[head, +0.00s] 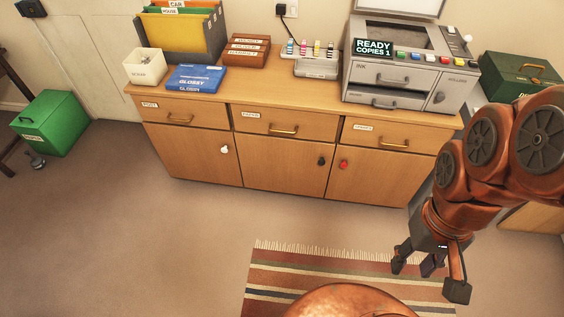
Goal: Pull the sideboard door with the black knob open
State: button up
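The wooden sideboard (183,144) stands against the back wall with three doors under three drawers. The middle door (275,160) is closed and has a black knob (321,161) near its right edge. The left door has a white knob (224,149). The right door has a red knob (343,164) near its left edge, close beside the black one. My gripper (430,277) hangs over the striped rug at the lower right, apart from the sideboard. Its fingers are spread and nothing shows between them.
A striped fringed rug (290,271) lies in front of the sideboard. A grey copier (405,75), a blue box (196,79) and a file rack stand on top. A green box (50,123) is on the floor at left. The floor before the doors is clear.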

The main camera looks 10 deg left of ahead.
aim_at(301, 167)
jog(key=u, duration=1.75)
jog(key=k, duration=0.7)
jog(key=z, duration=0.4)
